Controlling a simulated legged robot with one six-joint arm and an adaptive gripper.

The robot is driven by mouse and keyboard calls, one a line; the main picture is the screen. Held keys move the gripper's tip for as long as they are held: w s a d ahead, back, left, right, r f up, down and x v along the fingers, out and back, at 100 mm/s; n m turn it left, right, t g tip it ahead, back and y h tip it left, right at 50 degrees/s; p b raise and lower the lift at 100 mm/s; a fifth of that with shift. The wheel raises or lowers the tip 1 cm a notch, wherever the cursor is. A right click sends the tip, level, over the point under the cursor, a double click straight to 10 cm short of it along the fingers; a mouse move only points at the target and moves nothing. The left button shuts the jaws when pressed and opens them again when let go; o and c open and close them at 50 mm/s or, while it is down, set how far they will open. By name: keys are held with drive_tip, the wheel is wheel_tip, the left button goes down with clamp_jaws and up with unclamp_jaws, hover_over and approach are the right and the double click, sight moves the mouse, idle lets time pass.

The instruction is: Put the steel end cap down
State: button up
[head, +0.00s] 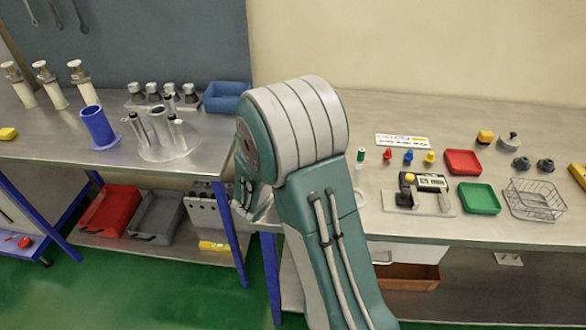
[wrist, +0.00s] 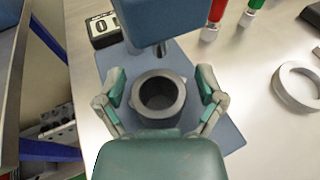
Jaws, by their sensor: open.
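In the wrist view my gripper (wrist: 160,92) is open, with one green-padded finger on each side. Between the fingers is a dark grey round cap with a hollow centre (wrist: 136,112), which looks like the steel end cap. It stands upright on a blue-grey plate (wrist: 222,128) on the bench. Gaps show between the cap and both fingers, so nothing is gripped.
A dark blue block with a short post (wrist: 170,18) overhangs just beyond the cap. A black counter box (wrist: 103,30) is at its left. A pale metal ring (wrist: 284,90) lies at right. The bench edge is close on the left. Trays and a wire basket (head: 535,200) stand further right.

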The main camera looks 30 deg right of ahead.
drive_tip(key=v, duration=1.1)
drive_tip(key=shift+r, duration=0.15)
drive_tip(key=shift+s+a+r, duration=0.2)
drive_tip(key=shift+s+a, duration=0.15)
drive_tip(key=s+d+r+m+g+y, duration=0.2)
drive_tip(key=s+r+m+g, duration=0.1)
drive_tip(key=s+m, duration=0.35)
drive_tip(key=s+d+r+m+g+y, duration=0.2)
drive_tip(key=s+r+m+g, duration=0.1)
drive_tip(key=s+m, duration=0.35)
drive_tip(key=s+a+r+m+t+y, duration=0.3)
drive_tip(key=s+a+r+m+y, duration=0.3)
drive_tip(key=m, duration=0.5)
drive_tip(key=a+y, duration=0.2)
drive_tip(key=a, duration=0.1)
drive_tip(key=shift+s+m+t+y, duration=0.25)
drive_tip(key=shift+m+t+y, duration=0.05)
drive_tip(key=shift+y, duration=0.1)
